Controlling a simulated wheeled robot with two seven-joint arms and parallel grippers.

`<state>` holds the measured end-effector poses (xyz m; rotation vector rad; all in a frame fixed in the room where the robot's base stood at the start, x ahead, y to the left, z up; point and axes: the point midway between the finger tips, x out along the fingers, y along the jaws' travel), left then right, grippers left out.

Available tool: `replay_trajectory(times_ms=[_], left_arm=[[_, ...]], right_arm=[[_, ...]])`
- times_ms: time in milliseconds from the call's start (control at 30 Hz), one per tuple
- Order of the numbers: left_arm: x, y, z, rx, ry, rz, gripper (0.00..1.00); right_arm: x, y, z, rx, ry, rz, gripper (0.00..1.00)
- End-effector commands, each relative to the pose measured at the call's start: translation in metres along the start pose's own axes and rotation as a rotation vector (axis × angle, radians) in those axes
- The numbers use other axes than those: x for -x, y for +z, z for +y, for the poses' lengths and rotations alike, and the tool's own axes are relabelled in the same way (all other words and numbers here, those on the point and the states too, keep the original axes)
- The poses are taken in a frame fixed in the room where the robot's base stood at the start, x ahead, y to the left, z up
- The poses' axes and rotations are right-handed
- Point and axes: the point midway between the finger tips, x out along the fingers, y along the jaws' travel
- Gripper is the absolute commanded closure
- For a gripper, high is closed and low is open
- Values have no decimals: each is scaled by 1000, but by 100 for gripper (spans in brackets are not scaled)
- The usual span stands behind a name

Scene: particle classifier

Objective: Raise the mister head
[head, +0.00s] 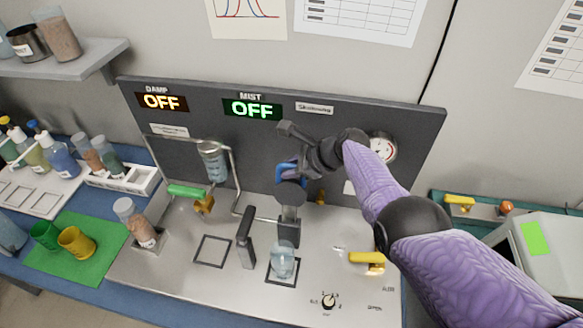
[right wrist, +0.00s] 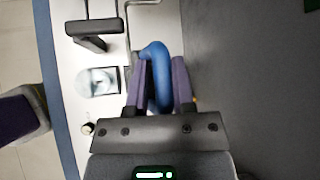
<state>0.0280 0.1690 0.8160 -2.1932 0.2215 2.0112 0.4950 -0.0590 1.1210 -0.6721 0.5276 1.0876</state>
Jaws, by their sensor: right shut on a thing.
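The mister head (head: 289,212) is a dark block under a round cap near the middle of the metal panel, with a blue loop handle (head: 287,171) at its top. My right gripper (head: 291,174) reaches in from the right and is shut on this handle. In the right wrist view the blue handle (right wrist: 157,75) lies between the two purple fingers (right wrist: 158,88). A clear beaker (head: 283,263) stands in a square outline below the head and also shows in the right wrist view (right wrist: 97,82). My arm and hand partly hide the back panel. My left gripper is not in view.
The back panel has DAMP (head: 161,102) and MIST (head: 252,108) displays, both reading OFF. A black upright lever (head: 246,240), a green-handled valve (head: 187,191), a yellow handle (head: 367,258) and a knob (head: 328,301) surround the head. An empty square outline (head: 212,251) lies left.

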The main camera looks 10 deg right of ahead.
Motion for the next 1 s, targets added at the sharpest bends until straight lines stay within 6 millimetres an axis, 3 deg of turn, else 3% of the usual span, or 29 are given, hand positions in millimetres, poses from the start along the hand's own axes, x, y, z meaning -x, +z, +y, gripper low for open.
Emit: replay_trajectory(times_ms=[33,67,167,433,533,767,1000], left_arm=[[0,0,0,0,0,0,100],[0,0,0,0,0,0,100],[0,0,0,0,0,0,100],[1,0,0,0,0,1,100],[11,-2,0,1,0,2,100],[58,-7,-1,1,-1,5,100],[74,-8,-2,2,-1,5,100]], right_arm=[[-1,-1,1,1,0,4,100],[-1,-2,1,1,0,4,63],[-1,-1,1,1,0,3,42],[0,0,0,0,0,1,42],[9,2,0,0,-1,1,42],[60,5,-2,0,-2,3,42],[94,1,0,1,-1,1,42]])
